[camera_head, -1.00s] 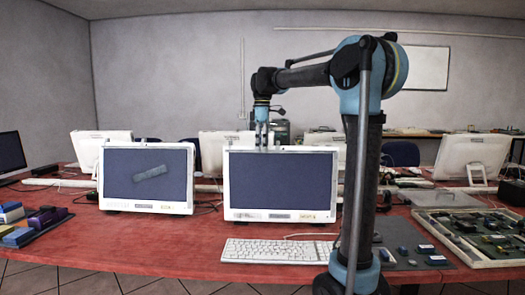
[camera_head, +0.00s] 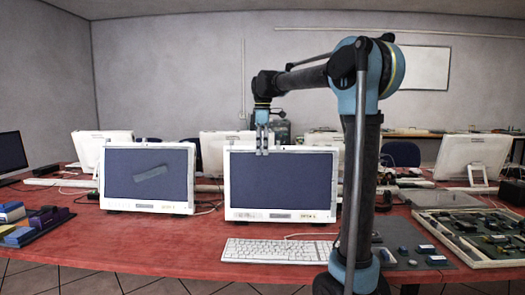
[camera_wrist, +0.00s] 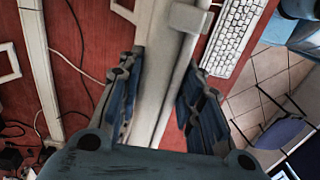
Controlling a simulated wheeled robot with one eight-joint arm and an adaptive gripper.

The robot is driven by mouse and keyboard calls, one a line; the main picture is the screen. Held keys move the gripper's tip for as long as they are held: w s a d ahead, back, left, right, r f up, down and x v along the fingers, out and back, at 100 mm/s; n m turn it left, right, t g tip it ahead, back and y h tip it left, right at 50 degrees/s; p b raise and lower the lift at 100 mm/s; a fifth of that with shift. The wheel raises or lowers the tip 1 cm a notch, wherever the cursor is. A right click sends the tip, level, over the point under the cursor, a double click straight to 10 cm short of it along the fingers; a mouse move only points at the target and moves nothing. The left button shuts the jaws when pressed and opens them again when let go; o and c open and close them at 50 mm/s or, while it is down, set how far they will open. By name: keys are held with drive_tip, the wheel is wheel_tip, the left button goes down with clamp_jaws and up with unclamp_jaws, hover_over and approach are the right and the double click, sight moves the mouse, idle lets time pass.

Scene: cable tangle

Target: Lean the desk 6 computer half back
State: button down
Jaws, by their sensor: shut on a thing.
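A white all-in-one computer with a dark screen (camera_head: 282,182) stands at the middle of the red desk. Its small yellowish bezel label is too small to read surely. My gripper (camera_head: 262,150) reaches down from above and is shut on its top edge, left of the middle. In the wrist view my gripper (camera_wrist: 166,65) has one finger on each side of the pale computer top (camera_wrist: 154,75). The computer looks nearly upright; its stand is hidden from the head camera.
A similar computer (camera_head: 148,180) with a grey strip on its screen stands close to the left. A white keyboard (camera_head: 277,250) lies in front. A parts tray (camera_head: 427,235) is at the right, coloured boxes (camera_head: 18,237) at the left. Cables lie behind the computers.

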drive_tip(key=w, duration=0.3)
drive_tip(key=shift+w+f, duration=0.35)
drive_tip(key=c, duration=1.1)
unclamp_jaws()
drive_tip(key=r, duration=0.8)
drive_tip(key=w+r, duration=0.1)
drive_tip(key=r, duration=0.3)
drive_tip(key=shift+d, duration=0.1)
drive_tip(key=shift+f, duration=0.1)
